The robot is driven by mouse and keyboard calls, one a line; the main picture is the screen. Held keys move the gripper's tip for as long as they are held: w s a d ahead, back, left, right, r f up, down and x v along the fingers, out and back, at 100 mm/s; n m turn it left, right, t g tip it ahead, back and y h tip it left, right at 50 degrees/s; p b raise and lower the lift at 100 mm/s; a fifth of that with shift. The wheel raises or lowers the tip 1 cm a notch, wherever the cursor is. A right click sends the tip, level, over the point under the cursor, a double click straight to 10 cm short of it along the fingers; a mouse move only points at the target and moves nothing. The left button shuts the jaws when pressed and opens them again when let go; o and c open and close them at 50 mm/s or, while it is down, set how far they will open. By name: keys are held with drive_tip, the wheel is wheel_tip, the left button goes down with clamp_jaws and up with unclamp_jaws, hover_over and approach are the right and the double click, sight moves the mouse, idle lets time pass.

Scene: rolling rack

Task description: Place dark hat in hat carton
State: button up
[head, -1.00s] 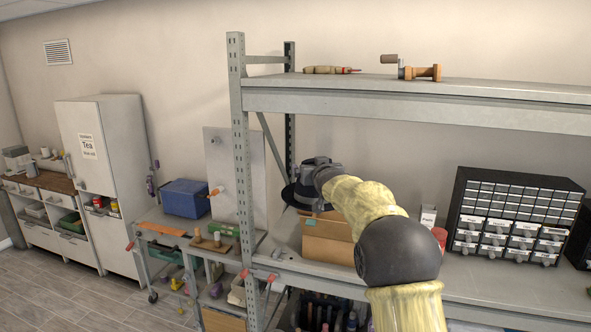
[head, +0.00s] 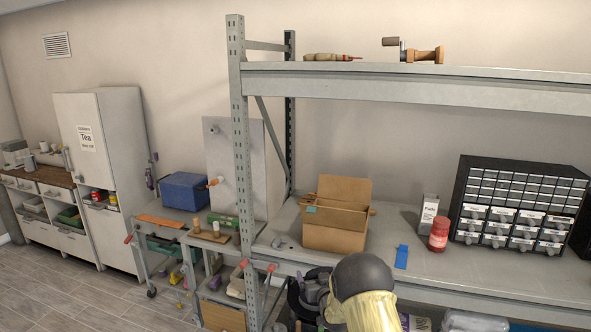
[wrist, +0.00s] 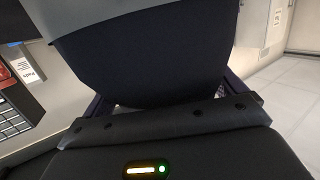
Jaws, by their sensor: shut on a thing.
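The dark hat (wrist: 145,60) fills the upper middle of the wrist view, with a grey band along its top. My gripper (wrist: 165,100) is shut on it; the fingertips are mostly hidden. In the head view, my gripper (head: 312,288) is low, in front of the shelf's front edge, and a small dark part of the hat (head: 294,302) shows at its left. The cardboard hat carton (head: 335,238) stands on the middle shelf with its flaps open, above and behind my gripper. Its inside is mostly hidden.
A blue flat item (head: 402,256), a red jar (head: 438,234) and a white box (head: 429,213) stand right of the carton. A black drawer cabinet (head: 515,215) is farther right. The rack's upright (head: 240,150) and upper shelf (head: 420,80) bound the space.

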drive_tip(key=s+d+f+m+h+b, duration=0.1)
drive_tip(key=s+d+f, duration=0.3)
drive_tip(key=s+f, duration=0.5)
drive_tip(key=s+d+f+m+h+b, duration=0.1)
drive_tip(key=s+d+f+h+b, duration=0.1)
drive_tip(key=s+f, duration=0.8)
drive_tip(key=shift+s+d+f+b, duration=0.15)
drive_tip(key=shift+d+f+b, duration=0.5)
drive_tip(key=shift+d+b, duration=0.3)
drive_tip(key=shift+d, duration=0.1)
drive_tip(key=shift+s+r, duration=0.35)
drive_tip(key=shift+s, duration=0.35)
drive_tip(key=shift+s+r, duration=0.4)
drive_tip(key=shift+s, duration=0.35)
drive_tip(key=shift+s+r, duration=0.35)
drive_tip(key=shift+s, duration=0.35)
